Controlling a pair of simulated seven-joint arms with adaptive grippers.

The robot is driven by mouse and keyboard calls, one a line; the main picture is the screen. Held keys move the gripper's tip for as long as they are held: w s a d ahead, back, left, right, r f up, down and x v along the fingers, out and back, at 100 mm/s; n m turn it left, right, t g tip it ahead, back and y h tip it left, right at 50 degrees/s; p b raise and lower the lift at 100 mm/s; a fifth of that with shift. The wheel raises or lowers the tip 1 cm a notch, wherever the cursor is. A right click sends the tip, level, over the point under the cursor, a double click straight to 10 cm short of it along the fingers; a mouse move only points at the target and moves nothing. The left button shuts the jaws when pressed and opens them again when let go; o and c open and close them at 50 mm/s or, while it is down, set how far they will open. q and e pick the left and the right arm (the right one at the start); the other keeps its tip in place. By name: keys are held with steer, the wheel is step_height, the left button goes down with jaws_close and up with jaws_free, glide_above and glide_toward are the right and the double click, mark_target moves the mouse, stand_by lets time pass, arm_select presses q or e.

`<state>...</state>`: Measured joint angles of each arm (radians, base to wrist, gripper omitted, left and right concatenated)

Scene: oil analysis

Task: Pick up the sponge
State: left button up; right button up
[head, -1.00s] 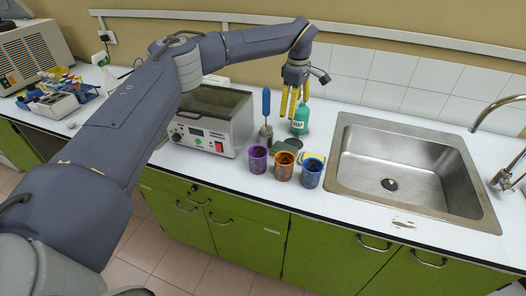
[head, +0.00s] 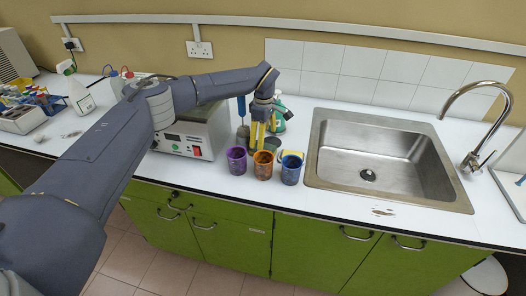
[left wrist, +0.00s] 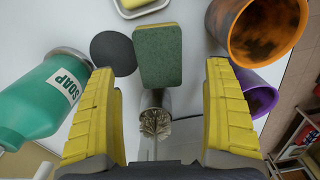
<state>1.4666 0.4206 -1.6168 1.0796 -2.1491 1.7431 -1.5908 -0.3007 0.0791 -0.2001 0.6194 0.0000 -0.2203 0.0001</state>
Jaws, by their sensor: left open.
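The sponge (left wrist: 158,55), dark green on its face with a yellow edge, shows in the left wrist view just beyond and between my fingertips. I cannot make it out clearly in the head view, where my gripper covers that spot. My left gripper (head: 257,136), with yellow fingers, is open and points down over the counter behind the cups. In the left wrist view its fingers (left wrist: 161,70) are spread on either side with nothing held between them. My right gripper is in neither view.
Purple (head: 237,160), orange (head: 263,165) and blue (head: 291,170) cups stand in front. A green soap bottle (left wrist: 38,105), a dark disc (left wrist: 113,53) and a brush holder (left wrist: 155,122) are close to the gripper. The sink (head: 313,165) is right, a control box (head: 190,140) left.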

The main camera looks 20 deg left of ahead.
arm_select(q)
steer(key=shift+a+f, duration=0.1)
steer(key=shift+f, duration=2.85)
steer(key=shift+o, duration=0.2)
steer(key=c, duration=0.8)
